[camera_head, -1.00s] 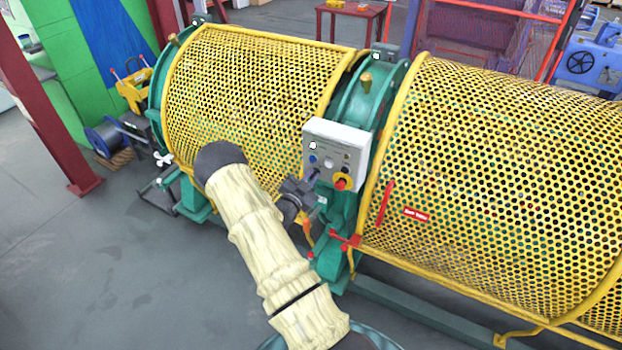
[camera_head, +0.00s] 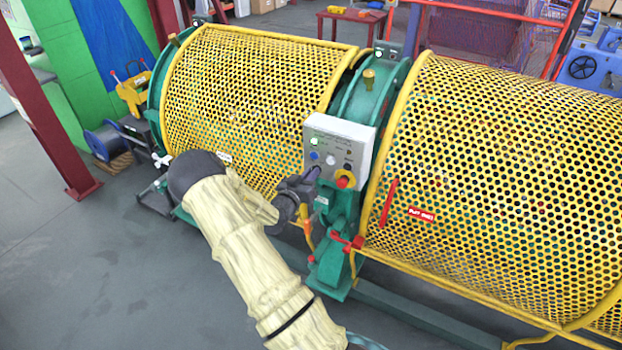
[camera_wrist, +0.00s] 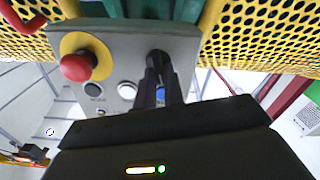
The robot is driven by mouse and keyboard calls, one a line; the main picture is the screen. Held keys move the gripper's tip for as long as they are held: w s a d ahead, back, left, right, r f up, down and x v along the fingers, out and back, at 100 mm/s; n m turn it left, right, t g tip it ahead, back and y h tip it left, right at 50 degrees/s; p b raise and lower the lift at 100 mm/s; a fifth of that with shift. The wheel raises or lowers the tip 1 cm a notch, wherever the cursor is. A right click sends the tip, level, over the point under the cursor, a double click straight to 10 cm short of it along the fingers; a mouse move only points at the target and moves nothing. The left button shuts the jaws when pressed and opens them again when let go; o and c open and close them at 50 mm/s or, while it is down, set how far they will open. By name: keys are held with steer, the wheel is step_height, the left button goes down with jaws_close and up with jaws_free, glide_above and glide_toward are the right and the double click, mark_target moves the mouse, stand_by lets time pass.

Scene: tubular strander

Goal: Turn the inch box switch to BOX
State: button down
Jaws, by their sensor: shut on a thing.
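A grey control box (camera_head: 341,133) is mounted on the green frame between two yellow mesh guards. Its face also shows in the wrist view (camera_wrist: 190,45), turned upside down. My gripper (camera_head: 311,176) is at the box's lower left corner. In the wrist view its dark fingers (camera_wrist: 160,75) are shut on a black switch knob (camera_wrist: 157,57) on the box face. The fingers hide most of the knob, so its pointer and any position marks cannot be read. A red mushroom button (camera_wrist: 76,67) on a yellow disc sits beside it, apart from the fingers.
On the box, a white button (camera_wrist: 127,90), a dark knob (camera_wrist: 93,89) and a partly hidden blue button (camera_wrist: 160,95) are close to the fingers. Yellow mesh guards (camera_head: 255,90) flank the box. A red handle (camera_head: 347,242) sits below it. The floor at left is open.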

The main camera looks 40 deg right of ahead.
steer(key=shift+w+a+n+b, duration=0.1)
steer(key=shift+n+b, duration=0.2)
steer(key=shift+n, duration=1)
steer(key=c, duration=1.5)
jaws_free()
steer(key=b+v, duration=0.3)
steer(key=v, duration=1.4)
steer(key=shift+a, duration=0.2)
steer(key=shift+f, duration=0.1)
